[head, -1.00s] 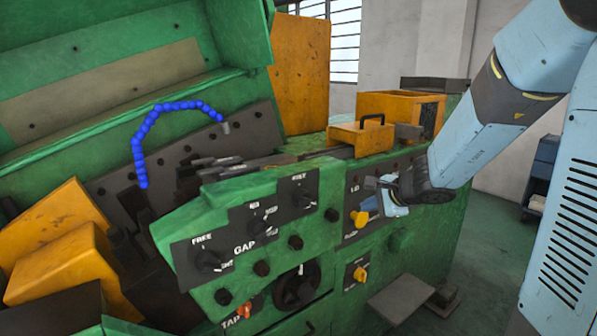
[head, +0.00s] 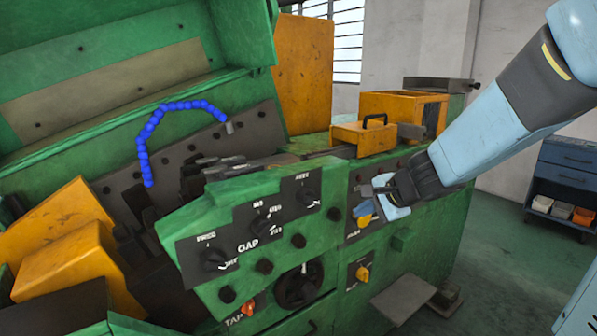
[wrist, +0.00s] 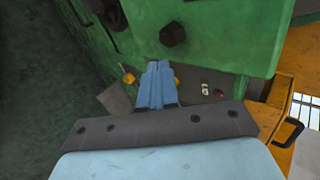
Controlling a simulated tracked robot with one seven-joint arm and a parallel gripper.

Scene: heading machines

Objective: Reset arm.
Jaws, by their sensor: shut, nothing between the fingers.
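My gripper (head: 386,190) is in front of the right part of the green heading machine (head: 424,232), close to its dark control panel. In the wrist view my gripper's two blue fingers (wrist: 157,84) lie side by side, closed with nothing between them. A yellow switch (head: 361,219) sits just left of and below the fingertips in the head view, partly hidden by them. I cannot tell whether the fingers touch the panel. My arm reaches in from the upper right.
A second yellow switch (head: 362,273) is lower on the machine. Black knobs (head: 307,195) line the sloped panel at left. An orange box with a handle (head: 363,136) stands on top. A blue drawer cabinet (head: 565,175) stands at the right, with open floor before it.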

